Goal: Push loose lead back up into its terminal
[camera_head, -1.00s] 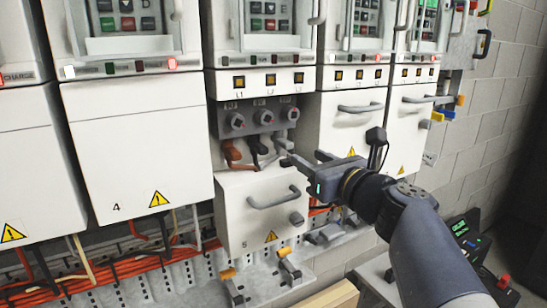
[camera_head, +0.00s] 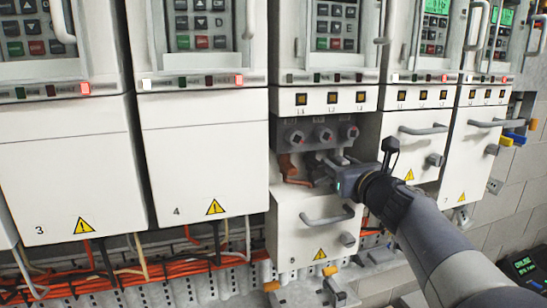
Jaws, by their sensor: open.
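Drive 5 has its lower cover (camera_head: 313,215) hanging down, which bares a grey terminal block with three round terminals (camera_head: 323,135) in a row. An orange-brown lead (camera_head: 288,167) hangs below the left terminal. A dark lead (camera_head: 311,163) hangs below the middle one. The lead under the right terminal is mostly hidden by my gripper. I cannot tell which lead is loose. My gripper (camera_head: 325,168) is open, at the leads just below the middle and right terminals. I cannot tell whether it touches a lead.
Closed drives stand on both sides, with drive 4 (camera_head: 205,160) to the left. Handled covers (camera_head: 412,150) are close on the right. The open cover's handle (camera_head: 328,216) juts out below my gripper. Orange cables (camera_head: 130,274) run along the bottom.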

